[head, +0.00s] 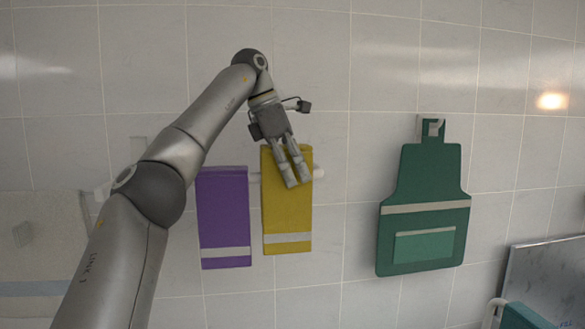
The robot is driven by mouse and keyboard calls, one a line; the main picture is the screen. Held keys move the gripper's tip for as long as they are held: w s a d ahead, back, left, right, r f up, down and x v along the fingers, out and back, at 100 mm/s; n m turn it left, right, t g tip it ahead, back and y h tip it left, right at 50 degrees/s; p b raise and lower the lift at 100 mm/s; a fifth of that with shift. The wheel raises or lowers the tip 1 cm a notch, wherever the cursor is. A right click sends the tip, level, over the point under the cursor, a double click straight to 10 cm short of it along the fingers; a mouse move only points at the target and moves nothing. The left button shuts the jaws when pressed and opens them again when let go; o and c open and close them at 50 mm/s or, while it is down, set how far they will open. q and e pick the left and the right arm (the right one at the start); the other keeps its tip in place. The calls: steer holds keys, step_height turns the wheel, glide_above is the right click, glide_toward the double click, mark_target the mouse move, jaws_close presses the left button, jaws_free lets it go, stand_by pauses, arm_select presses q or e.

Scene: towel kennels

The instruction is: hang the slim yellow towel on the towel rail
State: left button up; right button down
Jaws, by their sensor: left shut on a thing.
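The slim yellow towel (286,225) hangs upright in front of the tiled wall, with a pale stripe near its lower edge. My left gripper (298,184) reaches down over the towel's upper part and is shut on it. The fingers cover part of the towel's top. The towel rail (318,174) is white; its right end shows just beyond the towel's right edge, at the height of the towel's upper part. I cannot tell whether the towel rests on the rail. My right gripper is not in view.
A purple towel (223,215) hangs just left of the yellow one, a narrow gap between them. A green apron (425,220) hangs from a hook (433,128) at the right. Bare wall lies between the yellow towel and the apron. A green object (525,317) is at the bottom right.

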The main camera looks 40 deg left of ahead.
mark_target(224, 168)
arm_select(q)
steer(key=shift+f+b, duration=1.15)
steer(key=shift+f, duration=0.8)
steer(key=o, duration=1.3)
steer(key=shift+c, duration=0.2)
steer(key=shift+r, duration=0.1)
steer(key=shift+v, duration=2.45)
steer(key=s+a, duration=0.2)
steer(key=s, duration=0.1)
steer(key=s+a, duration=0.5)
steer(key=s, duration=0.1)
steer(key=shift+s+a, duration=0.25)
